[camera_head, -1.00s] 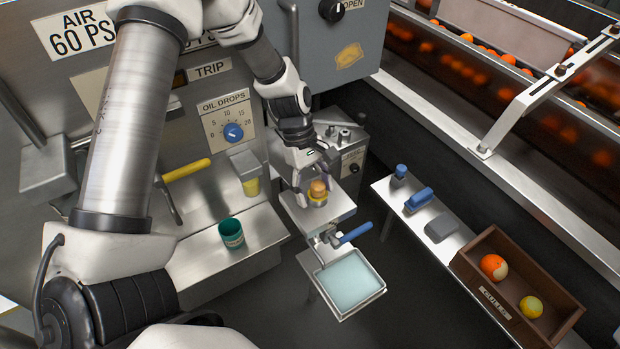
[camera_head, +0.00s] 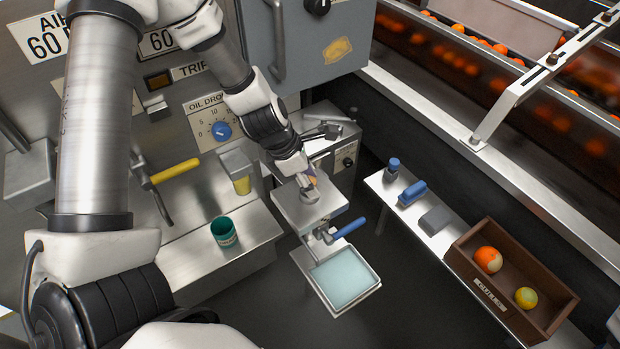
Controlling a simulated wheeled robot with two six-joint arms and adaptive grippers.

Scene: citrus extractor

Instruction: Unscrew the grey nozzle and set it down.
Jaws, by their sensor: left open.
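My left gripper (camera_head: 308,179) is tilted down over the small metal stand (camera_head: 288,214), and its fingers are open. A small grey round piece (camera_head: 309,195), which looks like the grey nozzle, shows just below the fingertips on the stand's top. A bit of orange-yellow shows between the fingers, mostly hidden by them. I cannot tell whether the fingers touch the grey piece. My right gripper is not in view.
A blue-handled valve (camera_head: 348,228) sits above a tray of pale liquid (camera_head: 344,278). A green cup (camera_head: 224,231) stands on the left shelf. A brown crate (camera_head: 556,304) holds two fruits at right. A blue brush (camera_head: 411,192) lies on the narrow ledge (camera_head: 452,246).

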